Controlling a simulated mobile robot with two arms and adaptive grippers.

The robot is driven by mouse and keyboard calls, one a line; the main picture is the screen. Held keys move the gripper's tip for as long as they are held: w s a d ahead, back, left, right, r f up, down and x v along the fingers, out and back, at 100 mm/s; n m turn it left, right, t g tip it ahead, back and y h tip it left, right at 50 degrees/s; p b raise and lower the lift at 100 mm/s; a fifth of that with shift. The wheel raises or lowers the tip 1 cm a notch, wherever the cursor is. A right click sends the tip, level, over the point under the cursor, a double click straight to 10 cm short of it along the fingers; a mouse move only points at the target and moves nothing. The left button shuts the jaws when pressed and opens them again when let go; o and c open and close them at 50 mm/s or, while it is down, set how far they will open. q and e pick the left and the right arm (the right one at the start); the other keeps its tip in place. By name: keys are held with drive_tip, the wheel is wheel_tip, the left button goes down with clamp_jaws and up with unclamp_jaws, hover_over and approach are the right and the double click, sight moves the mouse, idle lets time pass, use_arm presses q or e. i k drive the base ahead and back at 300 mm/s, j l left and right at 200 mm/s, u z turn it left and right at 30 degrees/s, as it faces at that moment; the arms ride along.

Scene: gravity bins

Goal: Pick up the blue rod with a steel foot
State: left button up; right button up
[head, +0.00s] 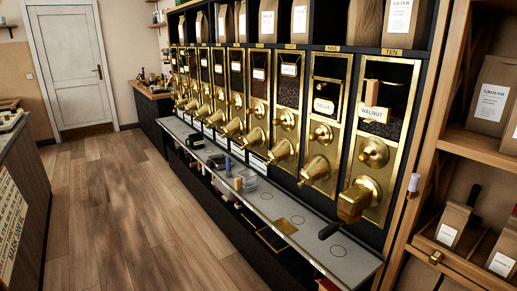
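I cannot clearly make out a blue rod with a steel foot. A small, thin upright bluish item (228,167) stands on the grey counter ledge (315,244) under the gravity bins, left of a clear container. It is too small to tell whether it is the rod or has a steel foot. Neither of my grippers shows in the head view.
Brass-fronted gravity bins (372,152) line the ledge. Wooden shelves with bags (492,95) stand right. The wood floor (130,200) is clear.

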sight(228, 158)
drive_tip(key=i+j+z, duration=0.1)
drive_tip(key=j, duration=0.2)
drive_tip(key=i+j+z, duration=0.1)
drive_tip(key=i+j, duration=0.15)
drive_tip(key=i+j+z, duration=0.1)
drive_tip(key=j, duration=0.3)
drive_tip(key=i+j+z, duration=0.1)
drive_tip(key=j, duration=0.25)
drive_tip(key=i+j+z, duration=0.1)
drive_tip(key=j, duration=0.3)
drive_tip(key=j+u, duration=0.1)
drive_tip(key=j, duration=0.2)
drive_tip(key=i+j+u, duration=0.1)
drive_tip(key=j, duration=0.2)
drive_tip(key=i+l+z, duration=0.1)
drive_tip(key=i+z, duration=0.4)
drive_tip(key=i, duration=0.6)
